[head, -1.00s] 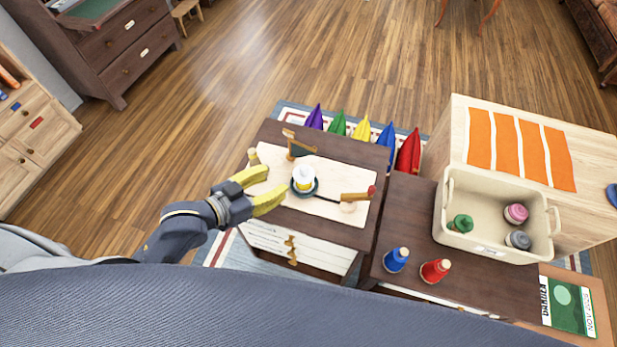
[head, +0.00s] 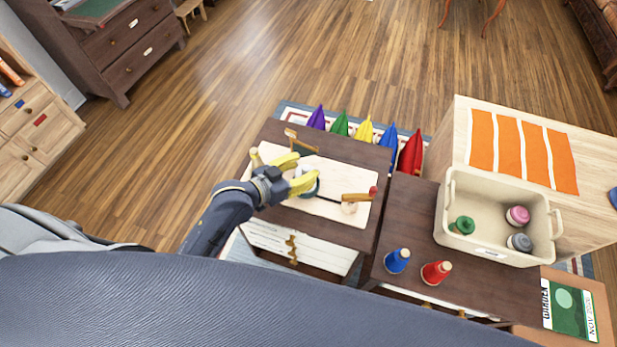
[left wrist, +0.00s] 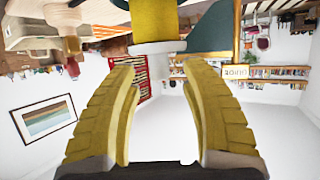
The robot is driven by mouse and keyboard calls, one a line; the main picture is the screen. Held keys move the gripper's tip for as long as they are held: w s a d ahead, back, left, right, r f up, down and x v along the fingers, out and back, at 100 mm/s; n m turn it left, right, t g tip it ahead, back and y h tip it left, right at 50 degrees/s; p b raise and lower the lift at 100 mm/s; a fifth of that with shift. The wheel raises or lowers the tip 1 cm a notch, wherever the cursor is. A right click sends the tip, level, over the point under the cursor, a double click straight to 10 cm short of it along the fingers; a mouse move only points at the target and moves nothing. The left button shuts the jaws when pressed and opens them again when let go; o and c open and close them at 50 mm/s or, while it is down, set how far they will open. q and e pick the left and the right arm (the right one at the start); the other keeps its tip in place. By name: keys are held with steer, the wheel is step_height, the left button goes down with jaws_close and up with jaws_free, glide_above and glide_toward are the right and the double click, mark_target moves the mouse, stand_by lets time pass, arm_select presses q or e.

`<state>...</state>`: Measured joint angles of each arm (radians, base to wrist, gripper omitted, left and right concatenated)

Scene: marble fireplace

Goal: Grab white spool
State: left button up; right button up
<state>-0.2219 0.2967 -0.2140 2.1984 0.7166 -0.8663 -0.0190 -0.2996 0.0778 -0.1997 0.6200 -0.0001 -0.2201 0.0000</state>
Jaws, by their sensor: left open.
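The white spool (left wrist: 155,28) shows in the left wrist view as a yellow band with a white end, at the top centre, beyond the fingertips. In the head view it is mostly hidden by my left gripper (head: 301,173), with a bit of white between the fingers. It stands on a dark round dish (head: 313,190) on the small table's pale mat. My left gripper's yellow fingers are open, one to each side of the spool's line, and hold nothing. In the left wrist view, the gripper (left wrist: 158,68) has empty space between its fingers. My right gripper is out of view.
A wooden-handled tool (head: 345,197) lies right of the dish, and a small wooden stand (head: 297,141) is behind.

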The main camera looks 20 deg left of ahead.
arm_select(q)
steer(key=shift+w+d+f, duration=0.25)
steer(key=shift+w+d, duration=0.05)
steer(key=shift+w, duration=0.2)
steer(key=shift+c, duration=0.6)
jaws_close()
